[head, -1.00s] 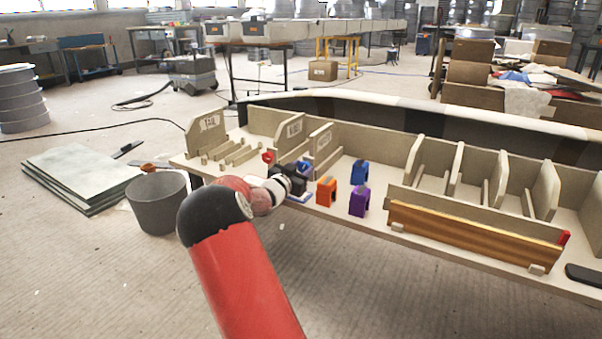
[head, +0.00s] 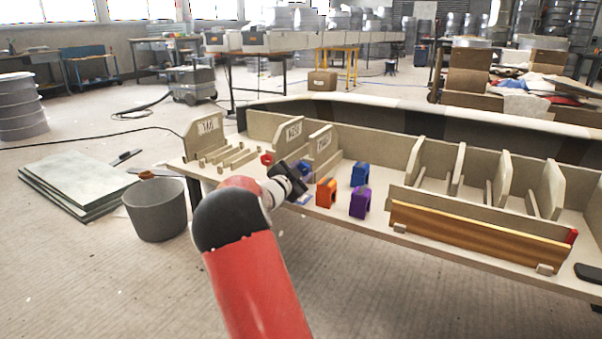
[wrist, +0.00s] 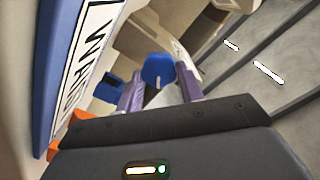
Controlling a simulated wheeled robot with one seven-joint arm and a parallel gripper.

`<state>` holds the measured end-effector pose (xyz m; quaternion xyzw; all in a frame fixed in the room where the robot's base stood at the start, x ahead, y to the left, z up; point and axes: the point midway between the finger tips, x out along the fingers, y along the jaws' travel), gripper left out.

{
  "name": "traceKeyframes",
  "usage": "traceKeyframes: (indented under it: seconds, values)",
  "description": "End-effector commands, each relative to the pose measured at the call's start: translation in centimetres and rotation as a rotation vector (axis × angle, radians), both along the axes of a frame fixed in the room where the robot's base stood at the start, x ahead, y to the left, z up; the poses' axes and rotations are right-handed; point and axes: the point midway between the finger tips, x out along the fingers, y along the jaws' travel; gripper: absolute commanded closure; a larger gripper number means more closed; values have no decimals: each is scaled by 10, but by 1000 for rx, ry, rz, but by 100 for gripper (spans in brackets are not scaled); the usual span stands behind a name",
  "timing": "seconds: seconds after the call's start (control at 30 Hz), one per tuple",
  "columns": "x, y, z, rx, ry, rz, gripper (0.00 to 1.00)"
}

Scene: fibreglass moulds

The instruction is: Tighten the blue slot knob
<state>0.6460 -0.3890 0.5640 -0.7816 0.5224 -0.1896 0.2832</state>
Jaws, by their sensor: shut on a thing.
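In the head view my black gripper (head: 290,180) is tilted over the left part of the bench. A blue patch (head: 304,167) shows just beyond it, by the labelled upright dividers; most of the knob is hidden there by the gripper.
A red knob (head: 266,159) is left of my gripper. Orange (head: 326,193), purple (head: 360,202) and blue (head: 360,174) blocks stand to its right. A blue-edged lettered sign (wrist: 85,50) is close at left in the wrist view. A grey bin (head: 157,210) stands on the floor.

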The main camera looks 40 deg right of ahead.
Motion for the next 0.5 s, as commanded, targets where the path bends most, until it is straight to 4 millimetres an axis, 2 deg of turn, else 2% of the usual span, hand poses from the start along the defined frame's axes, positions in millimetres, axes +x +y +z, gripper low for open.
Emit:
traceKeyframes:
  seconds: [0.33,0.37,0.5]
  values:
    - [0,1,-2,4,0,0,86]
    - [0,1,-2,4,0,0,60]
    - [0,0,-1,2,0,1,42]
